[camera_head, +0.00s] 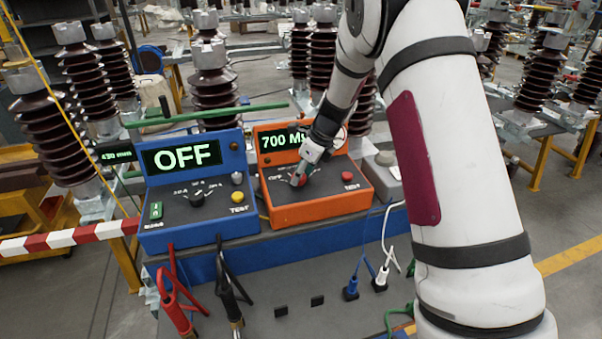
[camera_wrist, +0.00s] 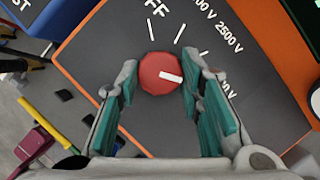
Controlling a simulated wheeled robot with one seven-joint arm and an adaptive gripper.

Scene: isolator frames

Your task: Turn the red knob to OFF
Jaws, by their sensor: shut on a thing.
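The red knob (camera_wrist: 158,74) is round with a white pointer line, on the dark top panel of the orange tester (camera_head: 318,208). In the wrist view my gripper (camera_wrist: 160,88) has its teal-padded fingers on both sides of the knob, shut on it. The white pointer line points to the right and slightly down, away from the OFF lettering at the top and toward the voltage marks. In the head view my gripper (camera_head: 303,172) reaches down to the knob (camera_head: 298,180), which is partly covered. The orange tester's display reads "700 M", with the rest hidden by my arm.
A blue tester (camera_head: 195,222) reading OFF stands directly to the left, with a black knob and a yellow button. A red button (camera_head: 347,176) sits right of the red knob. A green bar (camera_head: 212,114) lies behind the testers. Cables hang in front.

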